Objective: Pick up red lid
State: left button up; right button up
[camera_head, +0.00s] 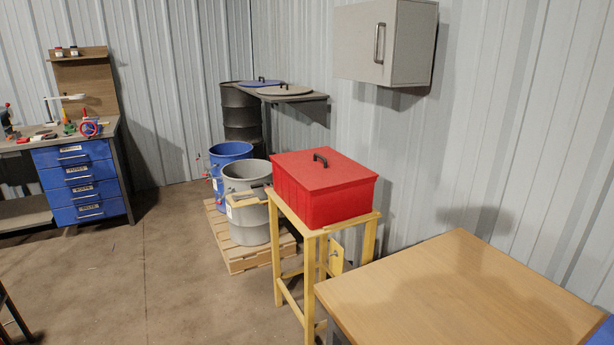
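The red lid (322,168) lies flat on top of a red box (337,205), with a dark handle (320,158) in its middle. The box stands on a yellow wooden stand (301,226) right of the picture's centre. The lid appears to cover the whole top of the box, so the inside is hidden. Neither of my grippers shows in the head view.
A wooden table (452,292) fills the front right. Grey (247,220) and blue (230,152) bins stand on a pallet (241,262) behind the stand. A wall cabinet (384,42) hangs above right. A workbench (80,180) stands left. Floor at centre left is free.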

aim_at(316, 170)
jog(key=i, duration=0.15)
jog(key=z, duration=0.3)
jog(key=i+j+z, duration=0.15)
jog(key=j+z, duration=0.15)
jog(key=i+j+z, duration=0.15)
jog(key=j+z, duration=0.15)
jog(key=i+j+z, duration=0.1)
jog(key=j+z, duration=0.2)
